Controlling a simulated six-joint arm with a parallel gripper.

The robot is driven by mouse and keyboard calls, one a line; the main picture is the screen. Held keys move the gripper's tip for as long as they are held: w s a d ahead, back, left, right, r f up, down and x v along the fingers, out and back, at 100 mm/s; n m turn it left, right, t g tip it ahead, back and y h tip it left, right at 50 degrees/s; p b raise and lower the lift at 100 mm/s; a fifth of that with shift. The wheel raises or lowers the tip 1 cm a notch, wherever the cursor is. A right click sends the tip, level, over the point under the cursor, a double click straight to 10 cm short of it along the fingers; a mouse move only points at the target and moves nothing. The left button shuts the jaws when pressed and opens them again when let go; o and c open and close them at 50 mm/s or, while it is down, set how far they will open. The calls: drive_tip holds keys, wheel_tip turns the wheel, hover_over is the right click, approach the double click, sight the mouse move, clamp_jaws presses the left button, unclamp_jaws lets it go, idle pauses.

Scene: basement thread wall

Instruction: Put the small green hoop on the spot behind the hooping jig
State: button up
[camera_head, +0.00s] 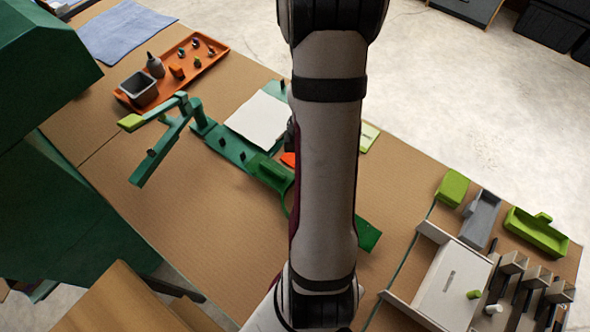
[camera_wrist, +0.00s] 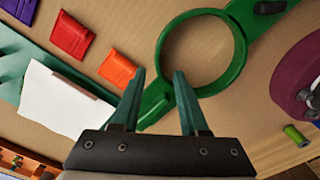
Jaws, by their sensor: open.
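The green hoop (camera_wrist: 239,55) is a ring with arms on two sides, lying on the brown tabletop in the wrist view. In the head view my arm covers most of it; only an edge shows. My gripper (camera_wrist: 156,78) is open, its two fingers on either side of the hoop's lower-left arm in the picture. I cannot tell whether they touch it. The hooping jig (camera_head: 230,146) is a darker green board with pegs, left of my arm in the head view. A white sheet (camera_head: 257,120) lies against it. My gripper is hidden behind my arm there.
Orange (camera_wrist: 117,68), red (camera_wrist: 73,36) and purple patches lie near the jig. A green spool (camera_wrist: 297,135) lies at the right. An orange tray (camera_head: 205,62) holds small items. A pale wooden box (camera_head: 452,283) and green and grey holders stand at the right. Cardboard lies bare at the left.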

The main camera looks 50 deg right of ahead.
wheel_tip(320, 180, down, 4)
drive_tip(key=shift+w+r, duration=0.1)
drive_tip(key=shift+r, duration=0.1)
clamp_jaws()
